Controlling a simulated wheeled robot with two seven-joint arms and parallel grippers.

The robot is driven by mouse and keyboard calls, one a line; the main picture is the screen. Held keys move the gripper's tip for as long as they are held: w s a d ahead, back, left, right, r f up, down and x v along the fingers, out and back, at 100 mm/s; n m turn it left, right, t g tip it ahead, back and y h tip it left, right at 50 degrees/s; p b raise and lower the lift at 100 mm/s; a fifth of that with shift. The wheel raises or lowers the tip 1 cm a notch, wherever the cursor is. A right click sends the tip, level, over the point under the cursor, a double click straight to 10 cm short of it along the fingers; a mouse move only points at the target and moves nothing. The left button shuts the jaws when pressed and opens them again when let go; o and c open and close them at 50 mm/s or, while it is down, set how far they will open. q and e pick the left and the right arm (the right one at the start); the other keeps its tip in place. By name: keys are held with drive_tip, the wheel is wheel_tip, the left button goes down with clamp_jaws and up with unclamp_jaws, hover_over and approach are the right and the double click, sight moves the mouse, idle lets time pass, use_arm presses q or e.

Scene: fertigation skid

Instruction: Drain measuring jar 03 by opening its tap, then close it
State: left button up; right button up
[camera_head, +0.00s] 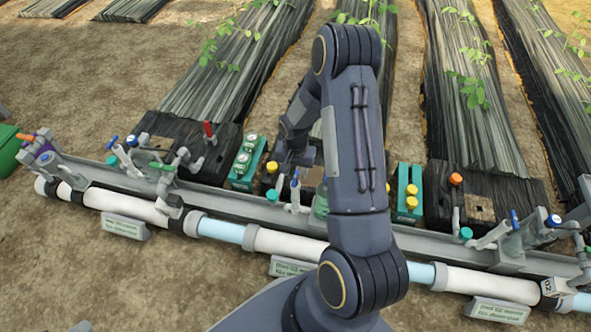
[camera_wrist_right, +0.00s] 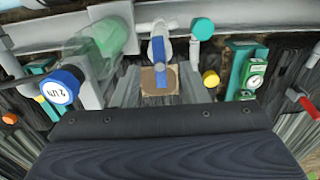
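A translucent green jar (camera_head: 320,205) stands at mid-rail in the head view, partly hidden behind my right arm. I cannot read a number on it. In the right wrist view the jar (camera_wrist_right: 108,42) shows at the upper left. Beside it is a tap with a blue lever (camera_wrist_right: 161,82), also seen in the head view (camera_head: 295,183). My right gripper (camera_head: 292,158) hangs just beyond this tap, apparently apart from it. My left gripper is not in view.
A teal knob (camera_wrist_right: 203,28), a yellow knob (camera_wrist_right: 210,78) and a green gauge box (camera_head: 247,160) crowd the tap. A red lever (camera_head: 209,132) stands farther left. The grey rail (camera_head: 225,205) and white pipe (camera_head: 290,245) run across the front.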

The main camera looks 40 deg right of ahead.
sight(295, 177)
drive_tip(key=shift+f+b, duration=1.85)
drive_tip(key=shift+f, duration=0.45)
drive_tip(key=shift+c, duration=0.3)
clamp_jaws()
